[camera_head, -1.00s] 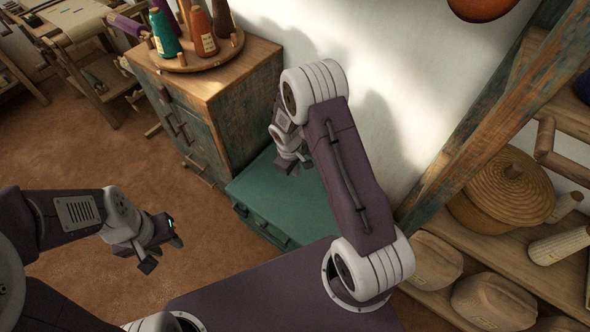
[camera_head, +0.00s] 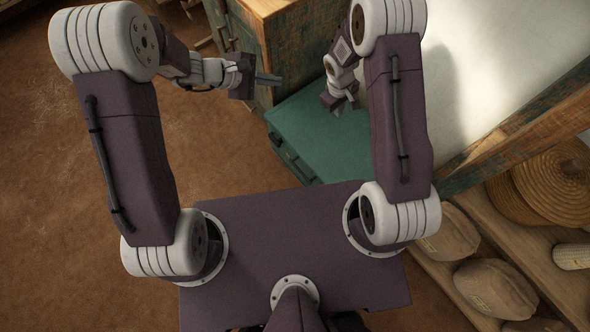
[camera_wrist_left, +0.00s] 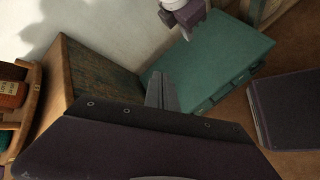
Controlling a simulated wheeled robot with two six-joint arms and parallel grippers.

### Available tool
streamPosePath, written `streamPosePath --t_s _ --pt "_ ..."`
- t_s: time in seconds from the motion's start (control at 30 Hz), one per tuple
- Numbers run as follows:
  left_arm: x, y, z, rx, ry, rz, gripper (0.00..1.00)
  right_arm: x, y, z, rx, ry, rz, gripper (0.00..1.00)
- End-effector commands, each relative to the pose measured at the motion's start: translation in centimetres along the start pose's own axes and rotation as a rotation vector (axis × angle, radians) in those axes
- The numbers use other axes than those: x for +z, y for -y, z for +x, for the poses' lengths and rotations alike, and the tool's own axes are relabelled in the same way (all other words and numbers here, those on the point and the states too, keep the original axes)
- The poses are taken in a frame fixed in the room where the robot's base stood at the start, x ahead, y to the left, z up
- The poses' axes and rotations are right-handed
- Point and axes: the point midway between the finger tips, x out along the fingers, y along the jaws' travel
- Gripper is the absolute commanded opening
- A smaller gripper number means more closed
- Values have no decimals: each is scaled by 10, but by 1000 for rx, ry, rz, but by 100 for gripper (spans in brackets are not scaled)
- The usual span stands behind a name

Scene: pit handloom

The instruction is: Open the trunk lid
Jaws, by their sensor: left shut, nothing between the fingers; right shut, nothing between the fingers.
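The green trunk (camera_head: 318,130) stands on the floor against the wall, beside the wooden cabinet. Its lid is closed, and its front faces lower left. My left gripper (camera_head: 277,80) is shut and empty, above the floor near the trunk's upper left corner. My right gripper (camera_head: 340,104) is shut and empty, above the lid; I cannot tell whether it touches it. In the left wrist view, the trunk (camera_wrist_left: 215,62) lies beyond my left gripper's fingers (camera_wrist_left: 160,84), with part of my right gripper (camera_wrist_left: 190,14) over its far side.
The wooden cabinet (camera_head: 252,45) stands close to my left gripper. A wooden post (camera_head: 510,125) and a shelf with covered bundles (camera_head: 495,290) and a woven basket (camera_head: 555,182) lie to the right. The brown floor (camera_head: 60,190) on the left is clear.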

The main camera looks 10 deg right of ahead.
Motion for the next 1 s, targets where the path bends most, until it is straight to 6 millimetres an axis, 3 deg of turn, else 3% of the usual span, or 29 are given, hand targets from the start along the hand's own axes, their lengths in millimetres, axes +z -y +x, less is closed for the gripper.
streamPosePath --t_s 0.03,0.13,0.27,0.37,0.47,0.5,0.6,0.73,0.83,1.0 --pt "-15 -1 24 41 9 -97 0 0 0 0 0 0 0 0" --pt "-49 -1 67 138 6 -289 0 0 0 0 0 0 0 0" --pt "-99 32 120 225 -35 -516 0 0 0 0 0 0 0 0" --pt "-135 83 156 255 -92 -674 0 0 0 0 0 0 0 0" --pt "-162 155 185 244 -160 -808 0 0 0 0 0 0 0 0" --pt "-169 188 194 225 -188 -850 0 0 0 0 0 0 0 0" --pt "-171 269 208 142 -235 -918 0 0 0 0 0 0 0 0" --pt "-161 343 210 42 -268 -963 0 0 0 0 0 0 0 0" --pt "-155 372 209 1 -281 -979 0 0 0 0 0 0 0 0" --pt "-152 379 210 -14 -282 -978 0 0 0 0 0 0 0 0"
